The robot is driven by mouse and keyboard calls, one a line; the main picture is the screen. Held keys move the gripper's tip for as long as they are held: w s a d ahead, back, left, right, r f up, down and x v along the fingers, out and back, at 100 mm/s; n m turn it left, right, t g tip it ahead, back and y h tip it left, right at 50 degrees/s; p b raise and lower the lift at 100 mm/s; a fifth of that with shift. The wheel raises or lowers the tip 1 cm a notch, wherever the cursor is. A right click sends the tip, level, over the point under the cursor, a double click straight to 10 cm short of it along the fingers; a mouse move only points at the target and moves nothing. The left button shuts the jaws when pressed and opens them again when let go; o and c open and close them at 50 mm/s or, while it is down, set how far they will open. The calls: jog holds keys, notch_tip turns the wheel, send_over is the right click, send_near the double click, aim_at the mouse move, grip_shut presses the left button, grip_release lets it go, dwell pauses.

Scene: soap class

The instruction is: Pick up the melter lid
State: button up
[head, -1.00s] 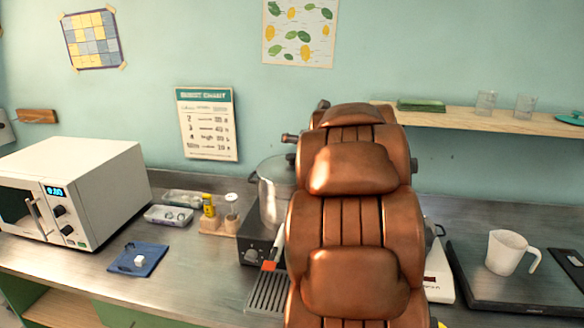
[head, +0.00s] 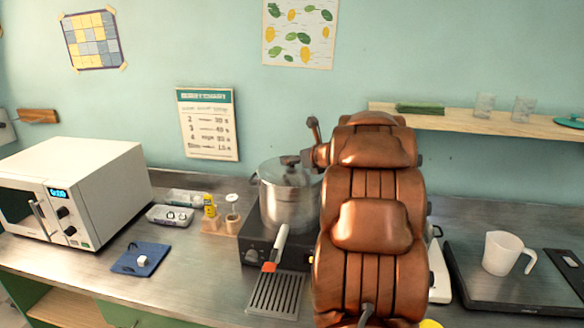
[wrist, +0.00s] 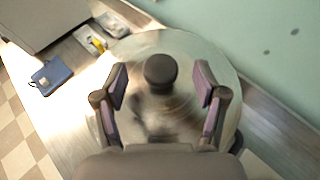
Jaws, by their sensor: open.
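The melter (head: 286,207) is a steel pot on a dark base on the counter. Its lid (head: 270,172) is a shiny, clear-looking disc seated on the pot, with a dark knob partly hidden in the head view. In the wrist view the lid (wrist: 200,70) fills the middle, and its round black knob (wrist: 160,70) stands between the fingers. My gripper (wrist: 160,88) is open, with one finger on each side of the knob and no visible contact. In the head view my copper-brown arm covers the pot's right side.
A white microwave (head: 85,190) stands at the left. A white jug (head: 505,253) stands at the right. A shelf (head: 460,118) is above.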

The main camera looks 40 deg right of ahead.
jog(key=shift+p+x, duration=0.35)
jog(key=shift+x, duration=1.05)
grip_shut()
